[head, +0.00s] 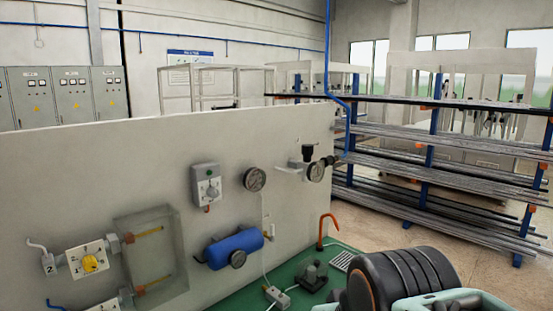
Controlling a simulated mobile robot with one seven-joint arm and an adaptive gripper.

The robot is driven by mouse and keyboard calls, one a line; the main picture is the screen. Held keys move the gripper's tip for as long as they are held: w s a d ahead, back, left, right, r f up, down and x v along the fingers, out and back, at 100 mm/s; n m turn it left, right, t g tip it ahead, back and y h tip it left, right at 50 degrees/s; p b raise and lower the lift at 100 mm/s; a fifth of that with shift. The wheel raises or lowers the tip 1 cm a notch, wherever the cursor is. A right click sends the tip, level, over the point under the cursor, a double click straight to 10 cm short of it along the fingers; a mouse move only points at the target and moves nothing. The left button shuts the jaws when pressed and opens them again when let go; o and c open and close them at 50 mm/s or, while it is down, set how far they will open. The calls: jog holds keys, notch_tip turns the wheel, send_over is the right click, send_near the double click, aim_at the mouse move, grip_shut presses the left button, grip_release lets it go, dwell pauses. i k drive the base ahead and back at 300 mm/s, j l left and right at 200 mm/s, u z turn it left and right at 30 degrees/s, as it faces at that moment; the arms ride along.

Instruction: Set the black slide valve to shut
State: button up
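On the pale upright panel (90,170), at its right end, is a fitting with a black knob (308,152) on top and a round gauge (316,172) below. A small black part (331,160) sticks out at its right, by the panel edge. It may be the black slide valve; it is too small to tell its position. Black and pale teal parts of my arm show at the bottom right, in front of the green bench top. My gripper's fingers do not show.
The panel also carries a yellow rotary knob (90,264), a clear box (150,262), a grey switch box (206,186), another gauge (255,179) and a blue tank (235,248). An orange hook (326,230) rises from the green bench top (240,298). A pipe rack (440,170) stands behind at right.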

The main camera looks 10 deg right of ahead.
aim_at(329, 160)
jog(key=i+l, duration=0.2)
jog(key=l, duration=0.2)
jog(key=i+l, duration=0.2)
jog(key=l, duration=0.15)
jog(key=i+l, duration=0.2)
jog(key=l, duration=0.2)
jog(key=i+l, duration=0.2)
jog(key=l, duration=0.15)
